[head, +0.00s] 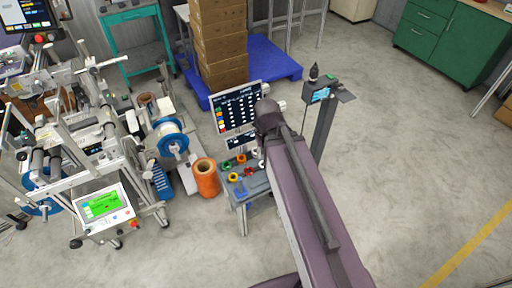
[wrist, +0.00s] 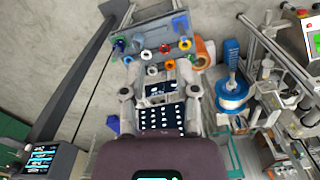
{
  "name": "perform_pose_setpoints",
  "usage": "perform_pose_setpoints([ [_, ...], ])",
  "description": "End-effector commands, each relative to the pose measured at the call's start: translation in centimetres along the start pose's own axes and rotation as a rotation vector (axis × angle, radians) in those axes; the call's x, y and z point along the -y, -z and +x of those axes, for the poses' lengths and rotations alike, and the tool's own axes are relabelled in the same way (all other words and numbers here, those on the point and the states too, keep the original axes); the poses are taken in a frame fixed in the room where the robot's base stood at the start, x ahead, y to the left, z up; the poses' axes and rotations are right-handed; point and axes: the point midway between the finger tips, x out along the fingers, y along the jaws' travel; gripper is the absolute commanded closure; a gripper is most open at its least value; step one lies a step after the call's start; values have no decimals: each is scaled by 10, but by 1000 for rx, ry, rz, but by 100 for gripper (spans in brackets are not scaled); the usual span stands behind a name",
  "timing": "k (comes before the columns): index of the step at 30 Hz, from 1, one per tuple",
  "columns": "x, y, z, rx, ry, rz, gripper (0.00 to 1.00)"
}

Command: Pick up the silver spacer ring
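Several small coloured rings lie on a small grey bench (head: 226,190) in the head view. They include a yellow ring (head: 232,177) and a red ring (head: 248,170). The wrist view shows the same bench top (wrist: 150,28) beyond my gripper. A pale grey ring (wrist: 144,55) there may be the silver spacer ring, but it is too small to be sure; white rings lie near it. My gripper (wrist: 159,75) has its two fingers spread wide with nothing held between them. It is above and apart from the bench. In the head view my arm hides part of the bench.
A dark display panel (head: 237,107) stands at the bench's back. An orange spool (head: 206,178) stands left of the bench, with a reel machine (head: 85,150) farther left. A grey post (head: 323,125) stands to the right. Floor at the right is clear.

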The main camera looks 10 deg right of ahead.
Motion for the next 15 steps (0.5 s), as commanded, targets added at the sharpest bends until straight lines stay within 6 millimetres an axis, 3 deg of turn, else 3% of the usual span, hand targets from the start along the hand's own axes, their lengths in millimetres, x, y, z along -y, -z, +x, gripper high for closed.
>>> perform_pose_setpoints([
  [1, 0, 0, -18, 0, 0, 0, 60],
  [6, 0, 0, -36, 0, 0, 0, 60],
  [15, 0, 0, -44, 0, 0, 0, 60],
])
